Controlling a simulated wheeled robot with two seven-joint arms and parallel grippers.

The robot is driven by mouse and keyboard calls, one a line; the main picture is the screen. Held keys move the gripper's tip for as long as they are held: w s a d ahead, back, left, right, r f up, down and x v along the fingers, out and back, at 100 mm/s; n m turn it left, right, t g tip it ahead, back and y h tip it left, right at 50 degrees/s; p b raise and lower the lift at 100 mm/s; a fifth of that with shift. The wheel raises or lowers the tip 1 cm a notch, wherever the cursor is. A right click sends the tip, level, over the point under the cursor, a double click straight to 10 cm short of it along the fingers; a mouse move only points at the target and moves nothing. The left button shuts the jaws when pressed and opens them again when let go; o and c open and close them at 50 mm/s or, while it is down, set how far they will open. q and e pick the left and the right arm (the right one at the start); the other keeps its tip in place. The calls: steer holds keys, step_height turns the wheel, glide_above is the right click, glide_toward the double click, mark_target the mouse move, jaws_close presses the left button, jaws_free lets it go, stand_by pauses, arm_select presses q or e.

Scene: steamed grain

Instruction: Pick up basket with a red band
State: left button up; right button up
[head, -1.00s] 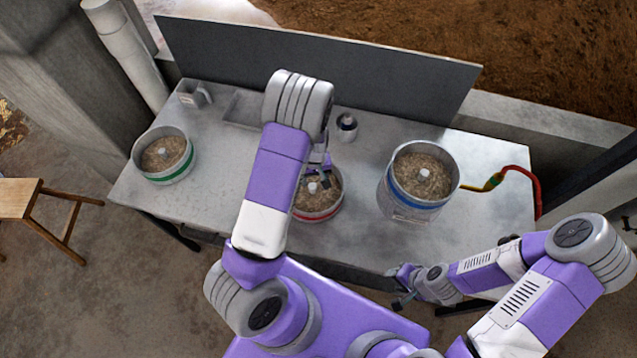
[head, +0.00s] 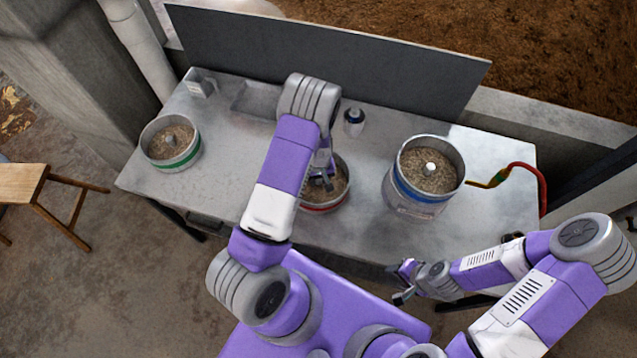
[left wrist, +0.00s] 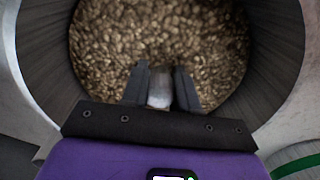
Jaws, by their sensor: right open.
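The basket with a red band (head: 331,204) is a round metal pot of grain standing near the table's front edge, partly hidden by my left arm. My left gripper (head: 324,180) reaches down into it from above. In the left wrist view, its two dark fingers (left wrist: 160,92) sit close on both sides of the basket's pale central post (left wrist: 159,88), with grain (left wrist: 160,40) around them. The fingers look shut on the post. My right gripper (head: 401,284) is open and empty, low in front of the table's front edge, away from the basket.
A green-banded basket (head: 176,164) stands at the table's left and a blue-banded one (head: 401,192) at the right. A small jar (head: 353,122), a shallow tray (head: 255,100) and a grey box (head: 197,83) are behind. A red-yellow hose (head: 529,172) lies right. A dark panel (head: 330,62) backs the table (head: 350,228).

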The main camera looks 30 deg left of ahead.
arm_select(q)
jaws_close()
stand_by(1.0)
